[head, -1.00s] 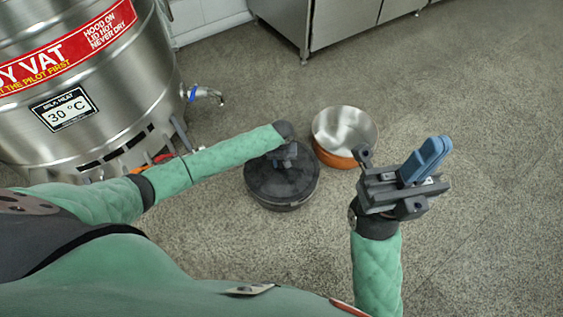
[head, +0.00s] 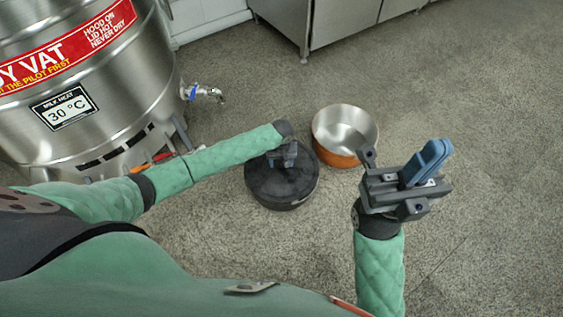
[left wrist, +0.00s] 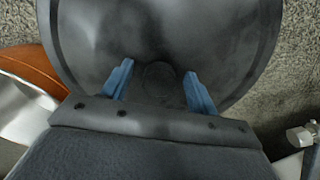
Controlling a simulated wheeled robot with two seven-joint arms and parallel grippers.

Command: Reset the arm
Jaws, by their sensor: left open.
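My left gripper (head: 283,156) reaches in from the left in the head view and hangs over a dark round object (head: 285,187) on the floor. My right gripper (head: 428,161) is raised at the right in the head view. Its blue fingers lie together, pointing up and right, with nothing seen in them.
A steel vat (head: 90,90) with a tap (head: 205,93) stands at the left. An open metal pot (head: 345,133) with a copper-coloured outside stands right of the dark object. Steel cabinets (head: 340,22) stand at the back. The grey floor (head: 490,110) at the right is clear.

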